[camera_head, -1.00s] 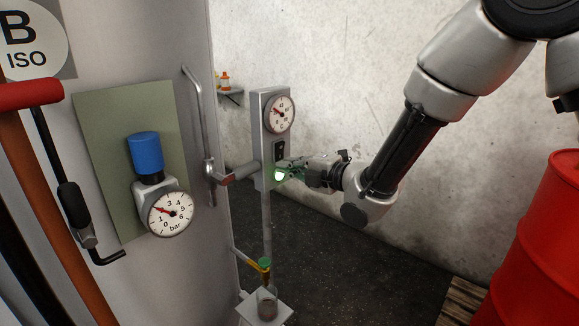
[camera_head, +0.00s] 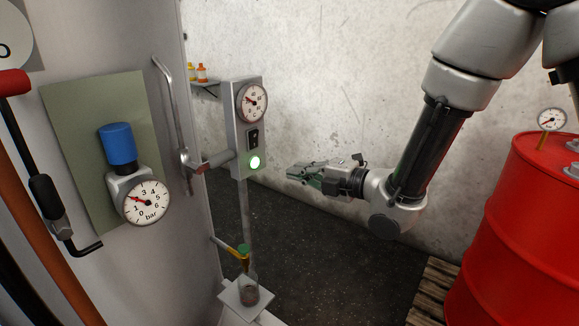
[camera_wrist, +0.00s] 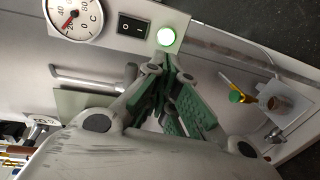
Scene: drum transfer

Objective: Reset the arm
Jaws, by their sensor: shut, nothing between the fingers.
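My gripper (camera_head: 297,172) is in front of the grey wall in the head view, to the right of the control panel (camera_head: 241,125) and apart from it. Its fingers are shut with nothing between them, and they point left. In the wrist view the green-padded fingers (camera_wrist: 165,62) meet just below the panel's lit green lamp (camera_wrist: 166,36). The panel carries a round dial (camera_head: 252,102) and a black rocker switch (camera_head: 252,138). My arm reaches down from the upper right.
A red drum (camera_head: 530,225) with a small gauge on top stands on a wooden pallet (camera_head: 428,290) at the right. A sample jar (camera_head: 248,290) stands on a small shelf below the panel. A blue-capped regulator (camera_head: 118,145) is at the left. Floor between is clear.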

